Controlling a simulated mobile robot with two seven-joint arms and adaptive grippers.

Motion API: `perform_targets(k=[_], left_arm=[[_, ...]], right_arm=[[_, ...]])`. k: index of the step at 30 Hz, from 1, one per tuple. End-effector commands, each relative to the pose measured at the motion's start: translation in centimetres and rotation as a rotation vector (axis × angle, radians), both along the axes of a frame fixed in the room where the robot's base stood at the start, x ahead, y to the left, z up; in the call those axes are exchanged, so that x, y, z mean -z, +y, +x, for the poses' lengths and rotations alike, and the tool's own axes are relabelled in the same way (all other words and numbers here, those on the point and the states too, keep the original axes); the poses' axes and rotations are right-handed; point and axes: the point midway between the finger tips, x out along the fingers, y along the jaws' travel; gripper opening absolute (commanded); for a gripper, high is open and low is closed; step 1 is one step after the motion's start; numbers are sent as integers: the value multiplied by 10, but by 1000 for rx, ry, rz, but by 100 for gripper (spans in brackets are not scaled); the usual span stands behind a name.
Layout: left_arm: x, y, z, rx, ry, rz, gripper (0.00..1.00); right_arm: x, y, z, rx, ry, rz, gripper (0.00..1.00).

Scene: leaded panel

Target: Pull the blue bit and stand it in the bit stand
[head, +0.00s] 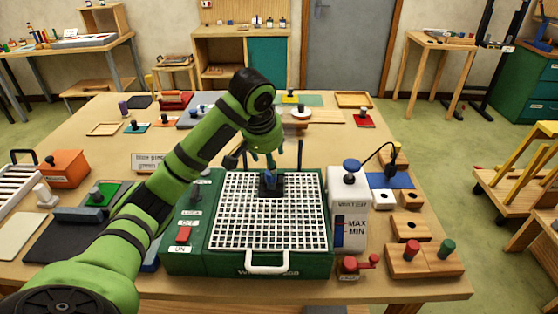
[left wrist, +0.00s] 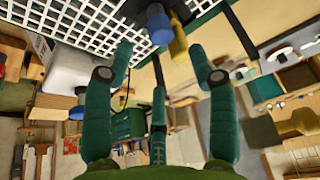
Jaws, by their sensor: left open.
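The blue bit (head: 270,179) stands on a dark square plate in the grid top of a green grinder (head: 240,264). It also shows in the left wrist view (left wrist: 158,24), beside a yellow piece (left wrist: 178,42). My left gripper (head: 262,158) is open, just above the bit. In the left wrist view, the bit lies beyond the open fingertips (left wrist: 160,58), with no contact visible. A wooden block (head: 422,268), seemingly the bit stand, carries a red bit (head: 415,250) and a green bit (head: 447,247) at the table's right front. My right gripper is not in view.
A white unit (head: 347,200) with a blue knob stands against the grinder's right side. A wooden block with a dark hole (head: 411,225) lies behind the stand. A red clamp-like piece (head: 358,265) sits left of the stand. Thin dark posts rise behind the grid.

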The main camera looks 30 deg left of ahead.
Motion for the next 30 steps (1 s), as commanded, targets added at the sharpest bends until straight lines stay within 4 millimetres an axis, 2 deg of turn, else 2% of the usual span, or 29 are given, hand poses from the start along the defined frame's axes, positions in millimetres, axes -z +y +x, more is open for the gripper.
perform_targets(k=[1,5,12,14,17,21,24,28,29,30], left_arm=[[2,3,1,-9,-2,-1,58],[8,5,5,-14,1,-4,58],[40,8,17,-12,1,-4,58],[47,9,20,-12,0,-4,58],[56,10,24,-12,-1,-3,58],[62,10,26,-11,-4,-3,58],[63,10,26,-10,-4,-3,58],[63,10,26,-10,-4,-3,58],[63,10,26,-10,-4,-3,46],[63,10,26,-10,-4,-3,30]], right_arm=[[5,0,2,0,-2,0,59],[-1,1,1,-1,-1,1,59],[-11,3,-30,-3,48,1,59],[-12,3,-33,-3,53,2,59],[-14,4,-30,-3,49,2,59],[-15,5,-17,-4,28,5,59],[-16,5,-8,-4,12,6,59],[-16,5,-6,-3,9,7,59],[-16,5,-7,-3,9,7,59],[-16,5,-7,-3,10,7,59]])
